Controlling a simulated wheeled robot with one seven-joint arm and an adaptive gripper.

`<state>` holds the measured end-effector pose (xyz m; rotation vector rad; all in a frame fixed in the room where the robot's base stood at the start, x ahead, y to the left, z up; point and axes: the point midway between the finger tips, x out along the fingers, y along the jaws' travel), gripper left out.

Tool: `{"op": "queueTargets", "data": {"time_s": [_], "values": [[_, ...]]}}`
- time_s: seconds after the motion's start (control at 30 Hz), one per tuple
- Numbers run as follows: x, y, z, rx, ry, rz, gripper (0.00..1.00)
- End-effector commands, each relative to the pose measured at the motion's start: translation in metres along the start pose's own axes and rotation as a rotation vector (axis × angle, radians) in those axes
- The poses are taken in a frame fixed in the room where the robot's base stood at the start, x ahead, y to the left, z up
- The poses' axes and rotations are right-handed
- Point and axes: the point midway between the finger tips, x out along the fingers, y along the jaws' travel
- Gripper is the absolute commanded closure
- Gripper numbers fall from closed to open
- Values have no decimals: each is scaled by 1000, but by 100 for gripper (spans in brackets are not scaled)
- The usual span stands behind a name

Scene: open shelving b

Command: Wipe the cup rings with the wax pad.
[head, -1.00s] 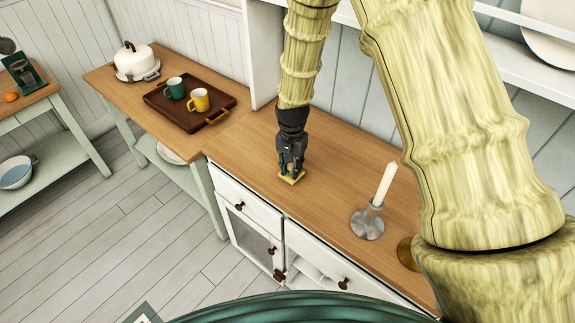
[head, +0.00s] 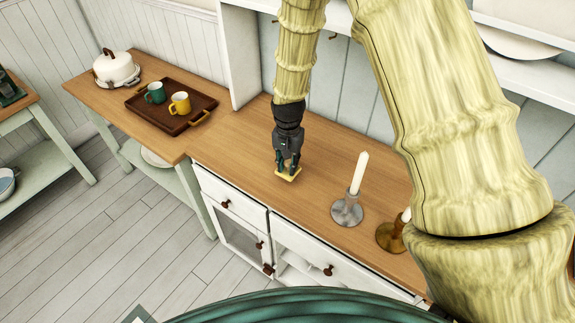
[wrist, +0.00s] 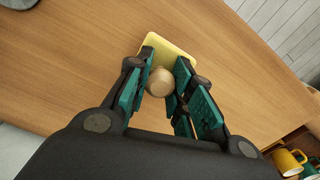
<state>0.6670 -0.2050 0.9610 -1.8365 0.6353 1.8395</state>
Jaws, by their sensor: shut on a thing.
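The wax pad (head: 289,176) is a small yellow slab with a round wooden knob (wrist: 160,82), seen in the wrist view. My gripper (head: 288,164) is shut on the knob, its teal fingers on either side of it. The pad is at the wooden counter top (head: 236,140), flat on it or just above it; I cannot tell which. It also shows in the wrist view (wrist: 180,48). I can make out no cup rings on the bare wood in either view. Any under the pad or gripper are hidden.
A silver candle holder (head: 346,212) with a white candle stands right of my gripper, with a brass one (head: 390,237) beyond it. On the left, a brown tray (head: 140,110) holds a green mug (head: 155,93) and a yellow mug (head: 180,104). A white domed dish (head: 115,69) stands farther left.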

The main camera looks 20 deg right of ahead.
Motion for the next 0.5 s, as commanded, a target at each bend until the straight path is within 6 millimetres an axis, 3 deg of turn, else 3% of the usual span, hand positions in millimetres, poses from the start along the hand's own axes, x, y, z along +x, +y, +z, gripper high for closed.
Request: {"op": "queueTargets", "data": {"time_s": [0.3,0.5], "values": [[-33,1,-1,1,1,0,100],[-44,1,-1,2,1,0,100]]}}
